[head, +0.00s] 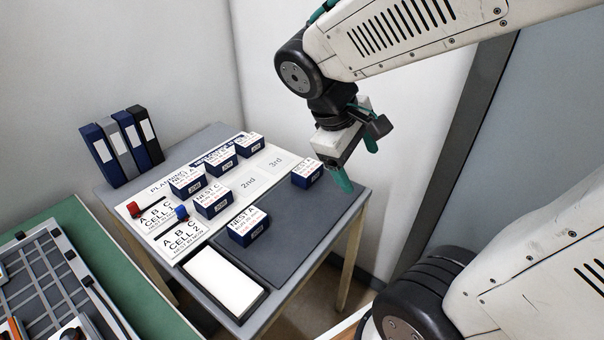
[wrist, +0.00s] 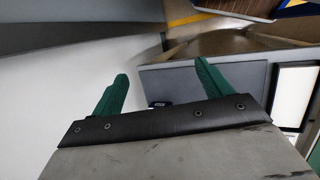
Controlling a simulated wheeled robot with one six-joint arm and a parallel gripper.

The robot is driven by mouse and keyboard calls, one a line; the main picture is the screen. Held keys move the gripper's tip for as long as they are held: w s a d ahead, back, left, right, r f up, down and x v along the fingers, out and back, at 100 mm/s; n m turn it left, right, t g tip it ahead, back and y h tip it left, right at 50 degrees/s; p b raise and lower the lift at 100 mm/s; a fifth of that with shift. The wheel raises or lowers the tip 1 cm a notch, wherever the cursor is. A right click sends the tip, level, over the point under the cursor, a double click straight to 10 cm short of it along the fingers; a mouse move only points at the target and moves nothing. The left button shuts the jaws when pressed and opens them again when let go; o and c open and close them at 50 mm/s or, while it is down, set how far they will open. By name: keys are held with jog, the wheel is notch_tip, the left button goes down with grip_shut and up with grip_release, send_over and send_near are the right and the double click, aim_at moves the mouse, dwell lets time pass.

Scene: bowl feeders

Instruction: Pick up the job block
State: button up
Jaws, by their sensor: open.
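Several blue job blocks with white labelled tops stand on the small grey table. A row of them, such as one block (head: 187,183), another (head: 212,202) and a third (head: 249,145), sits on the white planning board (head: 228,203). Two others, a front block (head: 249,228) and a right block (head: 307,174), sit on the dark mat (head: 290,222). My gripper (head: 356,162) is open and empty above the table's right edge, to the right of the right block. In the wrist view, a small dark block (wrist: 160,104) shows partly between the green fingers, mostly hidden by the gripper body.
Several binders (head: 120,146) stand at the table's back left. A red marker (head: 133,209) and a blue one (head: 181,212) are on the board. A white pad in a dark tray (head: 223,277) lies at the front. A green bench (head: 128,287) with a grey rack is at left.

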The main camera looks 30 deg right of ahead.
jog(key=w+d+f+n+h, duration=0.3)
jog(key=w+f+n+h, duration=0.2)
jog(key=w, duration=0.4)
jog(key=n+t+h, duration=0.3)
jog(key=n+t, duration=0.3)
jog(key=n, duration=0.7)
send_near(308, 171)
jog(key=w+d+f, duration=0.2)
jog(key=d, duration=0.1)
jog(key=shift+w+d+f, duration=0.15)
jog(key=shift+w+f, duration=0.05)
jog(key=shift+w+d+f, duration=0.15)
jog(key=shift+d+f, duration=0.05)
jog(key=shift+f, duration=0.05)
jog(key=x, duration=0.7)
jog(key=shift+f, duration=0.1)
jog(key=c, duration=1.1)
jog(key=shift+c, duration=0.2)
